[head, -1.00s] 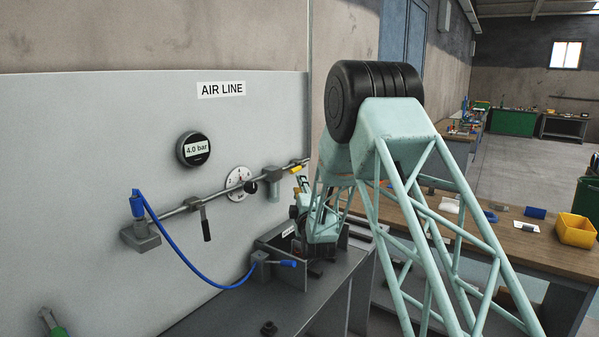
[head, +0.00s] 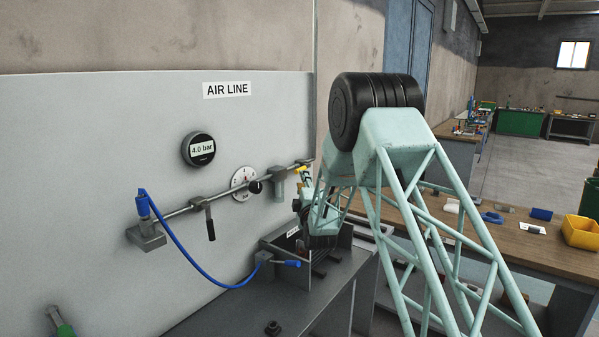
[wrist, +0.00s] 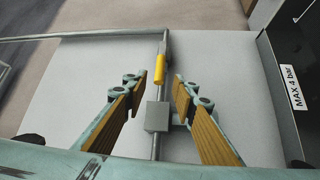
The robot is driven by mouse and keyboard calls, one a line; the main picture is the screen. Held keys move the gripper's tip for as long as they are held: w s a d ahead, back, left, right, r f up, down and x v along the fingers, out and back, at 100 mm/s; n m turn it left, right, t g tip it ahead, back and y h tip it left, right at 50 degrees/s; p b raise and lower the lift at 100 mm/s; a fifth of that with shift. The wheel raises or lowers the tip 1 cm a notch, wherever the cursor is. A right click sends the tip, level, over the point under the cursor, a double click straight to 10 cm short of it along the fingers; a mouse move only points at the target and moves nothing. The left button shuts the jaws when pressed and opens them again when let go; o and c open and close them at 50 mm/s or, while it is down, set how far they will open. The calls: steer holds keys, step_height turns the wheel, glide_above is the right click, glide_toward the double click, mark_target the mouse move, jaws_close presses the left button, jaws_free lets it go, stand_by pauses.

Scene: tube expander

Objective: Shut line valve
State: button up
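The line valve appears to be the yellow-handled one (head: 302,170) at the right end of the air pipe. In the wrist view its yellow handle (wrist: 159,69) lies along the pipe, ahead of my gripper and between the lines of its fingers. My gripper (wrist: 155,88) is open with nothing between its wood-coloured pads; I see no contact with the handle. In the head view my arm's end is beside the pipe's right end, and the fingertips are hard to make out. The gauge (head: 199,149) reads 4.0 bar.
A grey block (wrist: 158,116) sits on the pipe between the fingers. A dark panel labelled MAX 4 bar (wrist: 292,85) stands close on the right. In the head view, a black lever (head: 210,222) hangs from the pipe and a blue hose (head: 190,255) loops below it.

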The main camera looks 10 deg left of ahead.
mark_target(302, 168)
steer(key=shift+x, duration=4.9)
steer(key=shift+s, duration=0.1)
steer(key=shift+c, duration=0.5)
jaws_close()
